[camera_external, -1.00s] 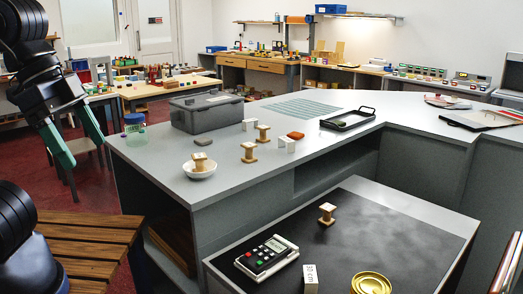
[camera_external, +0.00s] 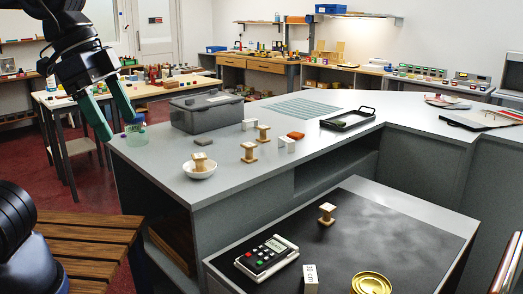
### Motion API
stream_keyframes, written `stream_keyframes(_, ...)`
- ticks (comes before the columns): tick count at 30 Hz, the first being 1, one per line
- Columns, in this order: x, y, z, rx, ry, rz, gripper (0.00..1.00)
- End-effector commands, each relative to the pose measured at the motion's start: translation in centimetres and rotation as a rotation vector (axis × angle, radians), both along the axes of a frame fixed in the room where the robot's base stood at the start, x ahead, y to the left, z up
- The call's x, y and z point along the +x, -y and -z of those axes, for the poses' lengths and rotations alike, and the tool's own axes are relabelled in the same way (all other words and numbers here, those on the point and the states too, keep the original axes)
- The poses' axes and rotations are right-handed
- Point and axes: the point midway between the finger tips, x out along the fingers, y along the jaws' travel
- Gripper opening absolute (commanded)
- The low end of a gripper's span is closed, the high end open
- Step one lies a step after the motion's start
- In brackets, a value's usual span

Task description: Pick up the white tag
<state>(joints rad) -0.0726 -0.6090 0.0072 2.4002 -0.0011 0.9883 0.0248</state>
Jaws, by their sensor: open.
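My gripper (camera_external: 120,128) is open and empty, its two green fingers pointing down at the left end of the grey counter. Its right finger overlaps the clear greenish jar with a blue lid (camera_external: 136,134); I cannot tell if they touch. Two small white blocks stand on the counter to the right of my gripper: one (camera_external: 248,124) near the grey bin, one (camera_external: 287,145) nearer the front edge. A white block with "10 cm" lettering (camera_external: 310,281) stands on the lower dark top. I cannot tell which is the white tag.
On the grey counter (camera_external: 240,178) are a white bowl (camera_external: 200,172) holding a wooden spool, more spools (camera_external: 249,153), a grey lidded bin (camera_external: 206,112), an orange-brown block (camera_external: 296,135) and a black tray (camera_external: 348,119). A calculator-like device (camera_external: 266,254) and gold tin (camera_external: 371,284) lie lower.

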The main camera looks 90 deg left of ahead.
Motion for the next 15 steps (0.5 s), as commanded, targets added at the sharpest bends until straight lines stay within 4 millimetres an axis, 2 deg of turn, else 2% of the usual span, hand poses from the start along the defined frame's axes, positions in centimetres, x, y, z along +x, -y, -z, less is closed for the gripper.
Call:
stream_keyframes(1,1.5,-0.7,-0.6,0.0,-0.011,-0.015,0.85)
stream_keyframes(6,5.8,-3.3,-2.6,0.0,-0.04,-0.056,0.85)
stream_keyframes(15,13.6,-9.2,-4.6,-0.003,-0.091,-0.126,0.85)
